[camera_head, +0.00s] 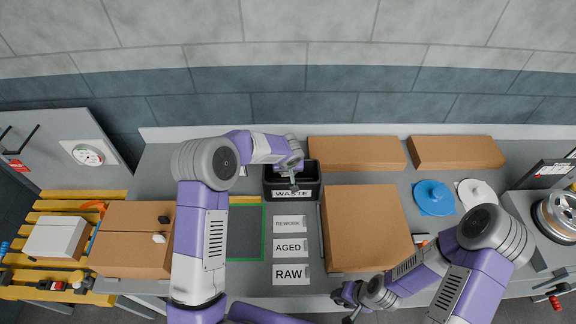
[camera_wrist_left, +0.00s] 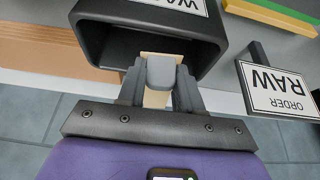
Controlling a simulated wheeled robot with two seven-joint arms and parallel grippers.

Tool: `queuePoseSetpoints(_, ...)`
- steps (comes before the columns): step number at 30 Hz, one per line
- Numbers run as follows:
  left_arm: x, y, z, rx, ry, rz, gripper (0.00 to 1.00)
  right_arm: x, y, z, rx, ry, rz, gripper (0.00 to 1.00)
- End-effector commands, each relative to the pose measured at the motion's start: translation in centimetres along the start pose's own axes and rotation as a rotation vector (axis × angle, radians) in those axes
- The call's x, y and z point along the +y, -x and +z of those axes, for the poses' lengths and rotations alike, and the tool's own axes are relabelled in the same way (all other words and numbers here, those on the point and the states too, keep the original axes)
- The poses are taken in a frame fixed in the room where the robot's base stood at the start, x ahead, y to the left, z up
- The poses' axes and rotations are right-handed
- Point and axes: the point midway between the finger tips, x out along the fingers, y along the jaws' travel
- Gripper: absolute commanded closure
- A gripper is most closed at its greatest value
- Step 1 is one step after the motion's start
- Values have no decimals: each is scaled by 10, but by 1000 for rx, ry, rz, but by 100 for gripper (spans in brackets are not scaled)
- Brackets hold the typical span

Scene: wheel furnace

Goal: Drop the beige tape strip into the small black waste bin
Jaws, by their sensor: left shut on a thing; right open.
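The small black waste bin (camera_head: 314,184) stands at the back middle of the bench, with a white WASTE label on its front. My left gripper (camera_head: 293,182) is above the bin in the head view. In the left wrist view, my left gripper (camera_wrist_left: 160,78) is shut on the beige tape strip (camera_wrist_left: 155,98), whose end shows between and past the fingers against the bin's dark opening (camera_wrist_left: 120,42). The exact height over the rim is hard to tell. My right gripper (camera_head: 346,298) is open and apart from the bin, near the bench's front edge.
Label cards REWORK (camera_head: 290,224), AGED (camera_head: 291,248) and RAW (camera_head: 291,273) lie in front of the bin. A large brown box (camera_head: 365,230) stands at their right. Brown boxes (camera_head: 356,153) line the back. A blue lidded item (camera_head: 434,197) sits further right.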

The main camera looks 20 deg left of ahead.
Motion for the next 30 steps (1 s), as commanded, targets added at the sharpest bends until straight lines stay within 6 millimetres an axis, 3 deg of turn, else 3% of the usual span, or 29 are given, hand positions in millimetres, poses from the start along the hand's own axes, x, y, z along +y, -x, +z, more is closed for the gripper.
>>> queuePoseSetpoints(4,0,-14,6,0,0,0,91,3,-8,0,0,0,0,57)
queuePoseSetpoints(13,0,-16,7,1,-1,0,91,3,-8,-1,1,0,0,57)
queuePoseSetpoints(14,0,-16,7,1,0,0,64,3,-8,-1,1,0,0,57)
queuePoseSetpoints(19,0,-16,7,1,-1,0,38,3,-8,-1,1,0,0,57)
queuePoseSetpoints(30,0,-12,6,2,0,1,36,3,-8,-1,1,0,0,57)
